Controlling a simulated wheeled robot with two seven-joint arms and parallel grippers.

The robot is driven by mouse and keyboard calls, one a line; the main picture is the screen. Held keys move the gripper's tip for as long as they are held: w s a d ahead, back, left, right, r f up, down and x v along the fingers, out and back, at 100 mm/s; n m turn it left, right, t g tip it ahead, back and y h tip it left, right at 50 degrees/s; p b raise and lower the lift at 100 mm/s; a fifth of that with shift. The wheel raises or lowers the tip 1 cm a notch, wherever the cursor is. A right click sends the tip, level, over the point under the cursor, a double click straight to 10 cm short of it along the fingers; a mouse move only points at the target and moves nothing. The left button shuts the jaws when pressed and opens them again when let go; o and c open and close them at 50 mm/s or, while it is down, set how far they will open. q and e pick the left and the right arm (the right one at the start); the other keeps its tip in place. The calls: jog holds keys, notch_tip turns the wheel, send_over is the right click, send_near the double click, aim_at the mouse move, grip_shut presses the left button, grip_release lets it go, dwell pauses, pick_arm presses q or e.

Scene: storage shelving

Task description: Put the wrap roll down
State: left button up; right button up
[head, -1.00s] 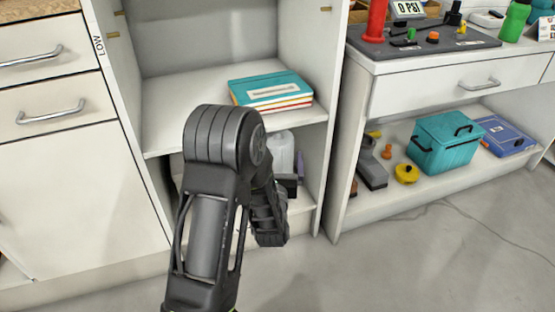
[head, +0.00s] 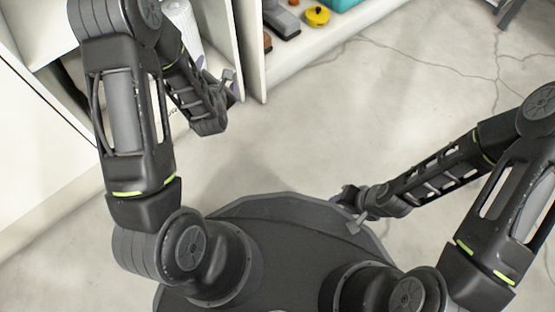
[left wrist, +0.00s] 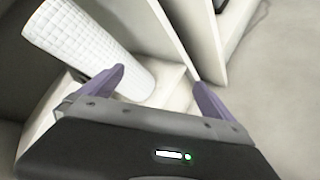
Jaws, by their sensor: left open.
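The wrap roll, a white textured cylinder (left wrist: 88,50), shows at the upper left in the left wrist view. In the head view the roll (head: 184,26) stands in the lower part of the shelf unit, partly hidden by my left arm. My left gripper (left wrist: 158,78) is open, with its two purple fingers apart and nothing between them. In the head view my left gripper (head: 230,84) is at the shelf's front opening. My right gripper (head: 352,208) hangs low over my base; its jaws are too small to read.
The upright side panel (head: 250,45) of the shelf unit is just right of my left gripper. A yellow round item (head: 317,15) and a teal box (head: 345,4) sit on the low shelf beyond. The grey floor (head: 310,125) in the middle is clear.

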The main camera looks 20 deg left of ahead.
pick_arm(q)
jog(key=s+d+f+m+g+h, duration=0.4)
jog(key=s+d+f+m, duration=0.4)
jog(key=s+d+m, duration=0.3)
jog(key=s+d+f+m+g+h, duration=0.4)
jog(key=s+d+m, duration=0.7)
jog(key=m, duration=0.6)
notch_tip(320, 180, down, 5)
jog(key=shift+s+d+r+g, duration=0.2)
jog(key=shift+s+d+g, duration=0.15)
jog(key=shift+d+g, duration=0.9)
